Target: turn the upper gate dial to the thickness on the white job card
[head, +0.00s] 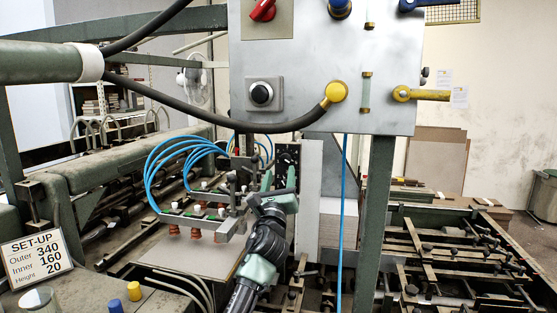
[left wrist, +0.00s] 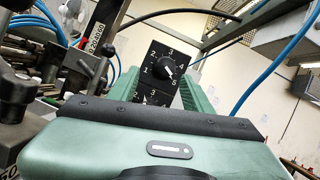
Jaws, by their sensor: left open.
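The upper gate dial (left wrist: 165,67) is a black knob on a black plate with white numerals, facing the left wrist camera. A lower dial (left wrist: 155,96) is partly hidden behind my gripper body. My left gripper (left wrist: 161,88) is open, its green fingers on either side of the dial plate in this view; contact cannot be told. In the head view my left gripper (head: 279,179) is just below the black dial plate (head: 287,155). A white SET-UP card (head: 36,256) reads Outer 340, Inner 160, Height 20; no thickness line shows on it. My right gripper is not seen.
A grey control panel (head: 325,55) with a black knob and a yellow lever hangs above. Blue hoses (head: 175,160) and suction cups (head: 195,233) are left of my arm. A blue cable (head: 342,220) hangs to its right. Metal bars and clamps (head: 450,250) fill the right.

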